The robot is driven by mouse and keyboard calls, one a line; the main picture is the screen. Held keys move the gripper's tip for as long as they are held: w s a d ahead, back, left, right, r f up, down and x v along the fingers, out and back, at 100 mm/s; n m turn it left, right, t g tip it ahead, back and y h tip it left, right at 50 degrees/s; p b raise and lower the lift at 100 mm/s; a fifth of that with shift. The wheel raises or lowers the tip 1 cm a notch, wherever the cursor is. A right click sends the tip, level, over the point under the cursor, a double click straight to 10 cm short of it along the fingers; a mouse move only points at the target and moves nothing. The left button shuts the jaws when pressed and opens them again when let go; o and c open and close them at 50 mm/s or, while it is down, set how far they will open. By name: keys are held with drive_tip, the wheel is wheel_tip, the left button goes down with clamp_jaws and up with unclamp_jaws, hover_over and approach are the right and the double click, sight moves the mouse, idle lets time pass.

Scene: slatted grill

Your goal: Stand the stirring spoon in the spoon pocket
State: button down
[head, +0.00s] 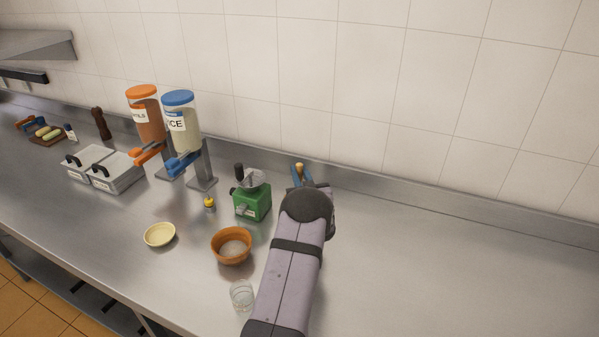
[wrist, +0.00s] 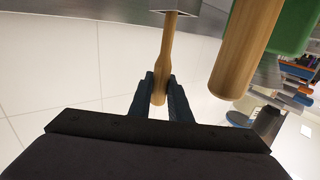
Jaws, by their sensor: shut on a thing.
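The stirring spoon is wooden. In the head view my gripper (head: 299,178) is beyond my arm, right of the green machine, with the handle tip (head: 299,167) showing between blue fingers. A small grey metal box (wrist: 190,7), which looks like the spoon pocket, is at the top of the wrist view, where the spoon meets it. I cannot tell if the spoon is inside it. The spoon's far end is hidden.
A green machine (head: 252,204) stands left of my gripper. A thick wooden cylinder (wrist: 245,50) is close beside the spoon. An orange bowl (head: 231,246), a glass (head: 241,295) and a yellow bowl (head: 160,235) stand nearer. The counter at right is clear.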

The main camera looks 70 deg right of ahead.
drive_tip(key=shift+f, duration=0.3)
drive_tip(key=shift+f, duration=0.1)
drive_tip(key=c, duration=1.6)
unclamp_jaws()
drive_tip(key=shift+c, duration=0.2)
drive_tip(key=shift+a+r, duration=0.1)
drive_tip(key=shift+r, duration=0.1)
drive_tip(key=shift+s+a+f, duration=0.15)
drive_tip(key=shift+s+a, duration=0.05)
drive_tip(key=b+v, duration=0.4)
drive_tip(key=v, duration=0.7)
drive_tip(key=shift+a, duration=0.2)
